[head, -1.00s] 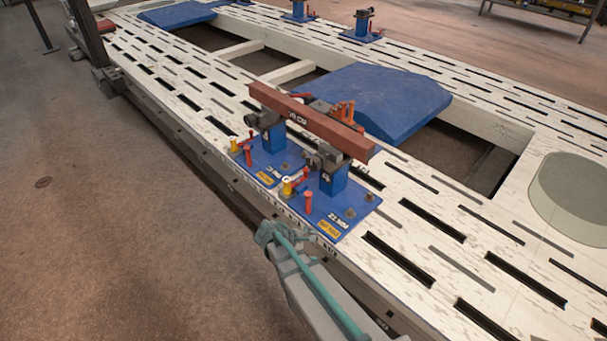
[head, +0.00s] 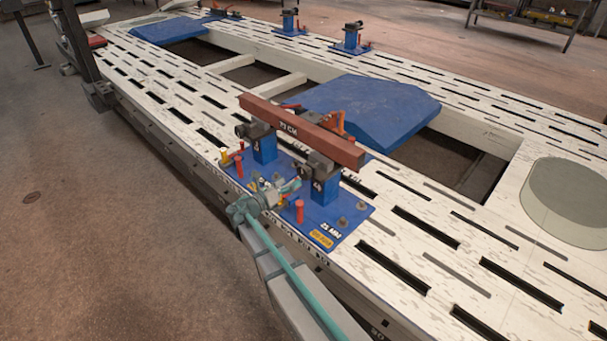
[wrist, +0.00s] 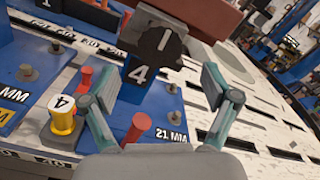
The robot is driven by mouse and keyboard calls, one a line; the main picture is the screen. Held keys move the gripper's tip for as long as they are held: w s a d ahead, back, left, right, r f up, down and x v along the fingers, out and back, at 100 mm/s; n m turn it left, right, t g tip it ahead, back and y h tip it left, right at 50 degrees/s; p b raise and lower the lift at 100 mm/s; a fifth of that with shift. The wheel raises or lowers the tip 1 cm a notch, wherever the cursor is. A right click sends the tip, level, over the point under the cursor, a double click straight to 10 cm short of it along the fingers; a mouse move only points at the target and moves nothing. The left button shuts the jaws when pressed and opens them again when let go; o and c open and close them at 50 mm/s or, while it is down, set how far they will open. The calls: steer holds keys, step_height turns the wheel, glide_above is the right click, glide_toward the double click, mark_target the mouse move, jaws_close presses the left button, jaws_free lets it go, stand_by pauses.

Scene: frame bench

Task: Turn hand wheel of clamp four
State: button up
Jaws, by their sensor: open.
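Clamp four is a blue post (head: 325,189) marked 4 on a blue base plate (head: 335,218), at the near edge of the bench. Its hand wheel (wrist: 160,45) is a dark round knob with a white pointer line, seen face-on above the 4 in the wrist view. The pointer stands nearly upright, leaning slightly right. My gripper (wrist: 160,86) is open and empty, its two teal fingers spread below the wheel, one to each side, apart from it. In the head view my gripper (head: 287,188) hangs over the plate, just left of the post.
A red-brown beam (head: 298,129) rests across the tops of two clamps, above the wheel. A yellow-based pin with a 4 cap (wrist: 63,118) and red pegs (wrist: 136,130) stand close to my fingers. A blue ramp plate (head: 375,105) lies behind. Slotted bench surface is free at right.

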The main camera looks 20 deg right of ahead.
mark_target(302, 174)
steer(key=x, duration=0.7)
steer(key=shift+w+d, duration=0.15)
steer(key=shift+d, duration=0.15)
steer(key=c, duration=1.2)
steer(key=shift+f, duration=0.1)
